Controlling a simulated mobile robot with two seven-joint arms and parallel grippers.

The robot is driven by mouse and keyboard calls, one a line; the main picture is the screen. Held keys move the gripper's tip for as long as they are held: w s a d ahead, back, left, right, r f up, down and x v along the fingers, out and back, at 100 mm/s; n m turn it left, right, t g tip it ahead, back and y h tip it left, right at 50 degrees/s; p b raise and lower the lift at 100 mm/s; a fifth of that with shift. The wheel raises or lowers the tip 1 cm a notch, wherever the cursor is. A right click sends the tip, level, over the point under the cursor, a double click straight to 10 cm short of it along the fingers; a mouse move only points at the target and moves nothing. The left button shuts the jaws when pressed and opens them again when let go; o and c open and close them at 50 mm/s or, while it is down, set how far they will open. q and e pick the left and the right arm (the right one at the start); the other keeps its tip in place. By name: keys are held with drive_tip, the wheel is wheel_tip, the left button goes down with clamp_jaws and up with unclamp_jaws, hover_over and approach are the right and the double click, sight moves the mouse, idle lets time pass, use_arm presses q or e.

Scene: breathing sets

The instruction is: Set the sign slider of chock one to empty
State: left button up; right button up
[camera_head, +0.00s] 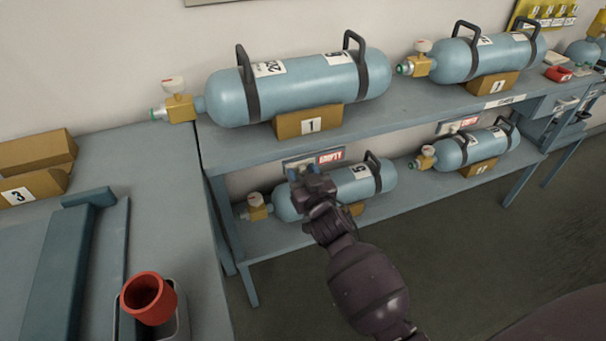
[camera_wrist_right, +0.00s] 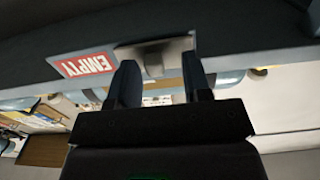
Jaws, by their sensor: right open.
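Chock one (camera_head: 308,121) is a tan block with a "1" label, under a large blue cylinder on the upper shelf. Below it, on the shelf's front edge, is a sign with a red EMPTY field (camera_head: 329,157) showing. The red field also appears in the wrist view (camera_wrist_right: 87,64). The metal sign slider (camera_wrist_right: 154,52) sits beside that field, with a raised tab between my right fingers. My right gripper (camera_head: 305,170) is at the sign, its fingers open around the tab (camera_wrist_right: 159,66); I cannot tell whether they touch it. My left gripper is not in view.
A lower-shelf cylinder (camera_head: 290,205) lies just behind and below my right gripper. More cylinders sit to the right, including one on the upper shelf (camera_head: 455,60). A red cup (camera_head: 148,298) and a tan block marked 3 (camera_head: 35,188) are at left. Floor at front right is clear.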

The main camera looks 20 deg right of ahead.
drive_tip(key=shift+s, duration=0.1)
use_arm(q)
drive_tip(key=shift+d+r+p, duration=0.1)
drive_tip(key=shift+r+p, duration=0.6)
drive_tip(key=shift+p, duration=0.1)
use_arm(e)
drive_tip(key=s, duration=1)
drive_tip(key=shift+s+a, duration=0.3)
drive_tip(key=shift+a, duration=0.05)
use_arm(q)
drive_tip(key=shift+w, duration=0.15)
use_arm(e)
drive_tip(key=shift+f, duration=0.1)
